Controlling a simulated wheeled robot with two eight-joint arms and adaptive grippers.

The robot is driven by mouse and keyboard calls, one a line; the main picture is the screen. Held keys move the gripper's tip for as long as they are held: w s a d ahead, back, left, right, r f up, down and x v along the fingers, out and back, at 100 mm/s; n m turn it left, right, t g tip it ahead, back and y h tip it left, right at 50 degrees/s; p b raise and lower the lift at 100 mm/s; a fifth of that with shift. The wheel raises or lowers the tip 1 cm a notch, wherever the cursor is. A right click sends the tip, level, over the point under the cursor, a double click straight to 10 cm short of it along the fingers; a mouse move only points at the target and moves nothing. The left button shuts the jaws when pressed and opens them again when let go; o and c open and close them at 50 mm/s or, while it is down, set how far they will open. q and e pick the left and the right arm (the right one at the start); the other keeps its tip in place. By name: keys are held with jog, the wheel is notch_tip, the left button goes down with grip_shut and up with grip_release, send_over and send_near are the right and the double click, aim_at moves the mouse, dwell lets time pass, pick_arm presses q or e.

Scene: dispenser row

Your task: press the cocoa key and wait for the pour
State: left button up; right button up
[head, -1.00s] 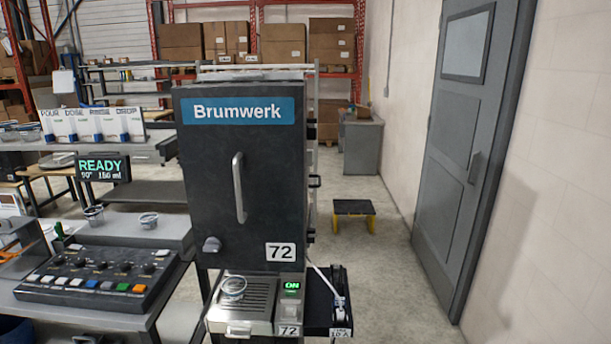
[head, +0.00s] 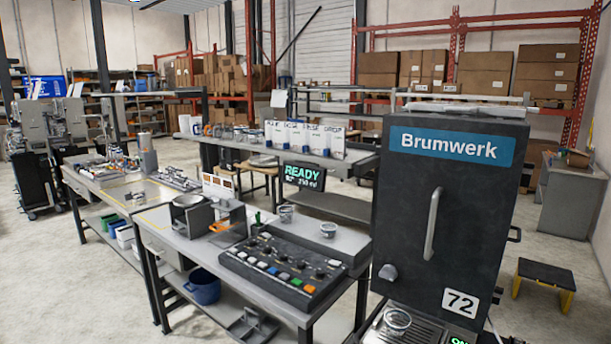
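The black Brumwerk dispenser (head: 450,215) stands at the right with its door shut and a 72 label. A clear cup (head: 397,321) sits on the metal drip tray (head: 425,335) below it. Left of it, a dark key panel (head: 283,265) lies on the bench, with a row of coloured keys (head: 275,270) and several black knobs. I cannot read any key labels, so I cannot tell which is cocoa. A display (head: 304,176) behind the panel reads READY in green; its smaller line is hard to read. Neither of my grippers is in view.
A step stool (head: 545,277) stands at the right.

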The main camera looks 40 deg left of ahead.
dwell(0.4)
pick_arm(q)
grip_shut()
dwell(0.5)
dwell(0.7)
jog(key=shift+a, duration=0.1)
